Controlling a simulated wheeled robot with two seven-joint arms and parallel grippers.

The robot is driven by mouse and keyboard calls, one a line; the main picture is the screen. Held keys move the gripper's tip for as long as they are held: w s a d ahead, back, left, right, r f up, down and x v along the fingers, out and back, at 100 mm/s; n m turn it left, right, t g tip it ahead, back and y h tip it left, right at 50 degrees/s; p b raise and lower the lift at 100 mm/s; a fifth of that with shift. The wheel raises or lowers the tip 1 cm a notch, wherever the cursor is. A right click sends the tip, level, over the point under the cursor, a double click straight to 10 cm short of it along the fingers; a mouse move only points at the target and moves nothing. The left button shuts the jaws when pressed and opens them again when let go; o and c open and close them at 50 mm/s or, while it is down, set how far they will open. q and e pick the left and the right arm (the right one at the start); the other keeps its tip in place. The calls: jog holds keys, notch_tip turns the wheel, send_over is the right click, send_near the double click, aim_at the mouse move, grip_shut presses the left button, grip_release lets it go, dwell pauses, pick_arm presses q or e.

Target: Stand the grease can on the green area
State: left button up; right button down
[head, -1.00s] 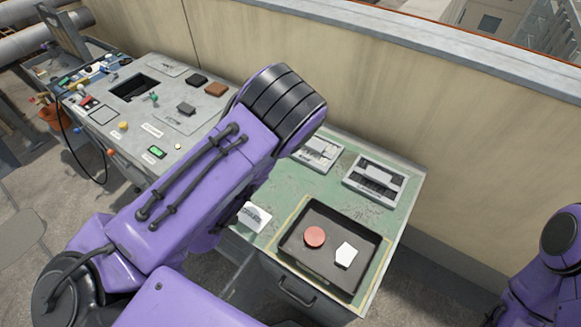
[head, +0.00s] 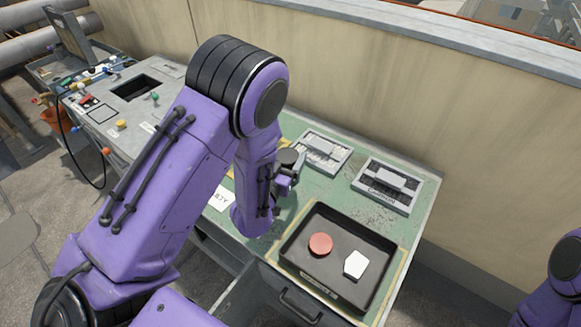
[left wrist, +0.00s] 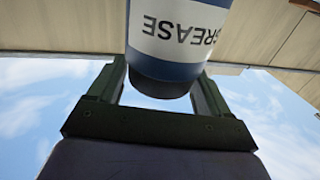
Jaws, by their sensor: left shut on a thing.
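The grease can (left wrist: 180,32) is white and dark blue with the word GREASE on it. In the left wrist view my left gripper (left wrist: 162,88) is shut on it, one finger on each side. The lettering is inverted there, but so is the scene, with sky at the bottom, so the can looks about upright. In the head view my left gripper (head: 288,172) shows small beyond my forearm, above the green area (head: 330,190), the worn green part of the bench top. The arm hides much of that area and most of the can. My right gripper is out of view.
A black tray (head: 290,257) with a red disc (head: 320,245) and a white piece (head: 356,264) stands at the front right. Two grey framed units (head: 386,185) (head: 322,150) sit along the back. A grey panel (head: 105,110) lies left. A wall (head: 400,100) runs behind.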

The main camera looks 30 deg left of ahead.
pick_arm(q)
jog(key=f, duration=0.1)
jog(key=w+f, duration=0.1)
jog(key=f, duration=0.2)
jog(key=shift+w+d+f, duration=0.15)
jog(key=shift+d+f, duration=0.15)
jog(key=shift+f, duration=0.1)
jog(key=shift+f+b, duration=0.6)
jog(key=shift+b, duration=0.05)
jog(key=shift+d+r, duration=0.1)
jog(key=o, duration=1.4)
jog(key=shift+s, duration=0.2)
jog(key=shift+c, duration=0.2)
